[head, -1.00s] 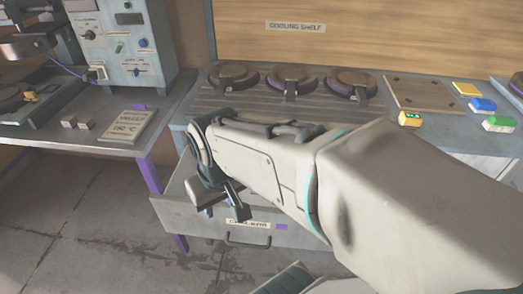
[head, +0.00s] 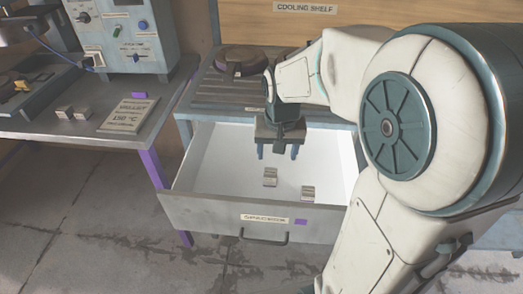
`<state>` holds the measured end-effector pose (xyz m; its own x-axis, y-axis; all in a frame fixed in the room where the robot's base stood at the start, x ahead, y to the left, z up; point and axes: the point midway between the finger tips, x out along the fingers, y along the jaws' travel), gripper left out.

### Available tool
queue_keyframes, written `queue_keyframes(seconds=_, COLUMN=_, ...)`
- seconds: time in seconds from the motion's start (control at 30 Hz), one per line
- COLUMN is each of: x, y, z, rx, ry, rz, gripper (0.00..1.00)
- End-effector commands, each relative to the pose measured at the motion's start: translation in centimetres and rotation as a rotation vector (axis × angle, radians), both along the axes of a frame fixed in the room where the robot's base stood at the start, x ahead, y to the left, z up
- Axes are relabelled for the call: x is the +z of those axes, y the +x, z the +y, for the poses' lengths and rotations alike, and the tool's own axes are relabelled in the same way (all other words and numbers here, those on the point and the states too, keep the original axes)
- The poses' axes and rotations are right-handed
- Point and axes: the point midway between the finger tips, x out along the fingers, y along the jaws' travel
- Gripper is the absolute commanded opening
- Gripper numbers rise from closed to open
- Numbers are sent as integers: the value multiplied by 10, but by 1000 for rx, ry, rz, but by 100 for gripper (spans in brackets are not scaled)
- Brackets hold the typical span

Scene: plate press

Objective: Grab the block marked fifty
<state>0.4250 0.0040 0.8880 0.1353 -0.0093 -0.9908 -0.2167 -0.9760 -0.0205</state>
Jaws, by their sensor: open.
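Two small grey metal blocks lie inside the open white drawer (head: 215,170). One block (head: 270,177) is near the middle and the other block (head: 308,193) is to the right and closer to the drawer front. Two similar blocks sit on the left bench, a left one (head: 64,112) and a right one (head: 82,113). No number is legible on any block, so I cannot tell which is marked fifty. My gripper (head: 278,154) points down over the drawer, open and empty, with its fingers above and behind the middle block.
The drawer front has a handle (head: 264,238), a label and a purple patch. On the left bench (head: 30,126) are a sign plate (head: 127,115) and a control box (head: 120,40). A round dark plate (head: 240,58) sits on the ribbed cooling counter behind the drawer.

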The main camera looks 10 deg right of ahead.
Motion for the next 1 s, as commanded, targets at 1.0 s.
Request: queue_keyframes(seconds=1.0, x=-136, y=66, z=-3, rx=-96, ry=-17, rz=21, gripper=64)
